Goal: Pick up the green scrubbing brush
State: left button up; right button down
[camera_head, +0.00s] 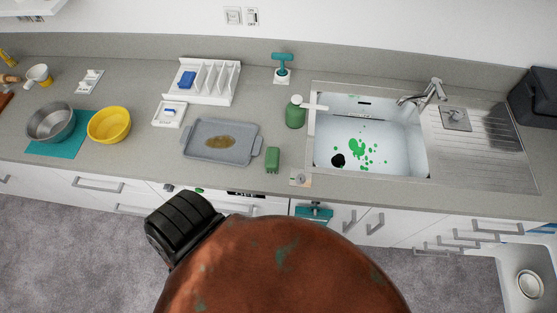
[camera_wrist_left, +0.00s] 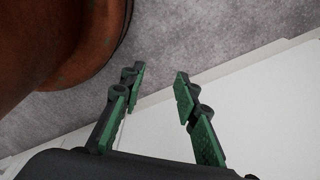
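A small dark green block (camera_head: 273,160) stands on the counter between the grey tray and the sink, and looks like the green scrubbing brush; its bristles cannot be made out. A teal T-shaped tool (camera_head: 282,65) on a white base stands farther back by the wall. My left gripper (camera_wrist_left: 158,75) shows in the left wrist view with its green-padded fingers apart and nothing between them. It is over the floor beside a white cabinet front, away from the block. My right gripper is in neither view.
Left of the block lies a grey tray (camera_head: 203,152) with a brown stain. Behind it stands a green bottle (camera_head: 295,115). The sink (camera_head: 390,169), with green spots and a dark blob, is to the right. A teal item (camera_head: 314,213) hangs at the cabinet front.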

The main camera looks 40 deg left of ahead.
aim_at(272, 162)
jog(key=k, duration=0.5)
jog(key=u, duration=1.15)
jog(key=i, duration=0.5)
jog(key=u, duration=0.05)
